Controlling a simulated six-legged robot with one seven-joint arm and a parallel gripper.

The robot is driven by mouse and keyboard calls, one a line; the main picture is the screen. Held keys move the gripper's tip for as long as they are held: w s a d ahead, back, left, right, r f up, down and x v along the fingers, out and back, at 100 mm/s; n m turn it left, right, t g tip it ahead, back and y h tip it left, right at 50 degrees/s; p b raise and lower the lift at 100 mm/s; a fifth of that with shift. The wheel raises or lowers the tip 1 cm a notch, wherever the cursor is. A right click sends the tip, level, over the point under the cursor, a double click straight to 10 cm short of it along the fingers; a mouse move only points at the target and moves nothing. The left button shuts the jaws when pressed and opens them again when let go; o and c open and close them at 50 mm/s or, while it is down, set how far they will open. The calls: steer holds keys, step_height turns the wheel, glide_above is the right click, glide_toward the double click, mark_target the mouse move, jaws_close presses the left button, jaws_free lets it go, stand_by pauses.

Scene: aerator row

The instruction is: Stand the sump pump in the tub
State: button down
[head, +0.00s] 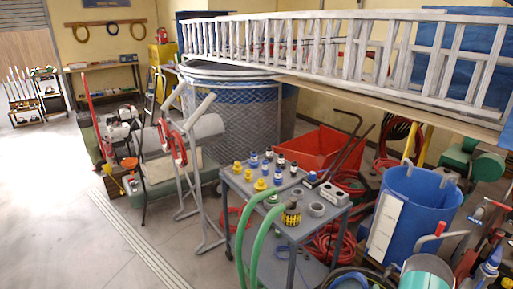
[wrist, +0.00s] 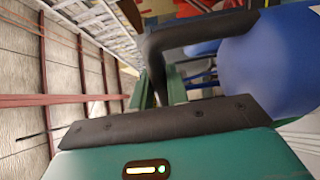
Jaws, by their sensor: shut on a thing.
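The tub (head: 412,215) is blue and stands upright at the right of the head view, with grey clips on its rim and a white panel on its side. My gripper (wrist: 158,90) shows in the wrist view, behind a dark bolted plate and a teal housing. It is shut at a dark bent handle (wrist: 205,30). A smooth, rounded blue body (wrist: 265,65) lies beside this handle; I take it as the sump pump, partly cut off by the frame. I cannot make out the gripper or the held pump clearly in the head view.
A grey cart (head: 285,195) with several bottles and yellow fittings stands left of the tub. A long ladder (head: 340,48) lies across the back. A red bin (head: 318,150) and red hoses (head: 335,240) are near the cart. Tools crowd the right corner. Floor is open at left.

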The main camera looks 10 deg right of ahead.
steer(key=w+a+r+n+y, duration=0.1)
steer(key=a+r, duration=0.3)
steer(key=a, duration=0.8)
steer(key=w+a+r+n+y, duration=0.1)
steer(key=w+a+r+y, duration=0.1)
steer(key=a, duration=1)
steer(key=w+a+r+y, duration=0.1)
steer(key=w+a+r, duration=0.2)
steer(key=a, duration=1)
step_height(320, 180, up, 3)
steer(key=shift+w+f+n+t, duration=0.15)
steer(key=shift+w+n+t, duration=0.15)
steer(key=shift+w+n, duration=0.1)
steer(key=shift+a, duration=0.1)
steer(key=shift+w, duration=0.1)
